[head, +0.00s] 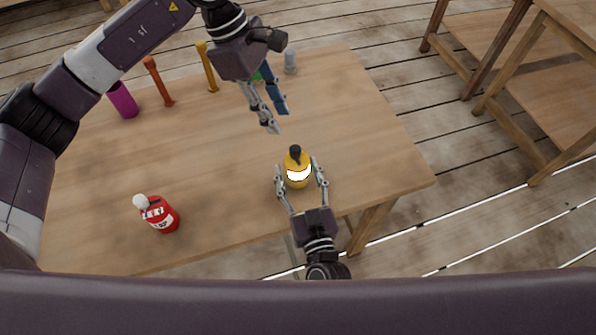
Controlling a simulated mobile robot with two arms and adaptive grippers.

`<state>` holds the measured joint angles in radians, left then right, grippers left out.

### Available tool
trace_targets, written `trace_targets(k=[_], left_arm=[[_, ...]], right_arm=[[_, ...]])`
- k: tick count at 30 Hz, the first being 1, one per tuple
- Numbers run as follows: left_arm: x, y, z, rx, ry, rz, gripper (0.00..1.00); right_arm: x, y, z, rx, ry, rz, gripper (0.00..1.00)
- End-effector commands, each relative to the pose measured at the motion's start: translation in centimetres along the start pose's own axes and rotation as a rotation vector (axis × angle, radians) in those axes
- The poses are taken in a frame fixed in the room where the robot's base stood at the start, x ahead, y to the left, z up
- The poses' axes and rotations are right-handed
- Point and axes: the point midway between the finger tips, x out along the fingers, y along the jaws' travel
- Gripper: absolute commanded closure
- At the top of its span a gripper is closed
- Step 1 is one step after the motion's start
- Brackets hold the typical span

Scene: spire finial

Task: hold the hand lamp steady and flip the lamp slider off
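The yellow hand lamp (291,178) with a bright white band and a dark top knob stands upright near the front edge of the table, right of its middle. My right gripper (298,167) comes from the front edge, with one finger on each side of the lamp. Narrow gaps seem to show between the fingers and the lamp. My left gripper (270,126) hangs above the table beyond the lamp, apart from it. Its fingers overlap in this view, so its opening is unclear. I cannot make out the slider on the lamp.
A red bottle-like object (160,215) with a white top stands at the front left of the wooden table (200,160). Along the back stand magenta (123,100), orange-red (158,82), yellow (207,67), blue (277,99) and grey (290,61) pieces. A green piece is mostly hidden behind my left gripper.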

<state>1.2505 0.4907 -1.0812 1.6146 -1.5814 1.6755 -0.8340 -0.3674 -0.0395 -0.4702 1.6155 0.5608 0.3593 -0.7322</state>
Motion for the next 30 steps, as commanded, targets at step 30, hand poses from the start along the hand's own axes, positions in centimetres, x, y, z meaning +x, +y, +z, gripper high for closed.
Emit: trace_targets(k=[30], left_arm=[[-1.4, 0.9, -10.1, 0.034, -0.381, -0.050, 1.00]], right_arm=[[0.0, 0.0, 0.0, 0.000, 0.000, 0.000, 0.88]])
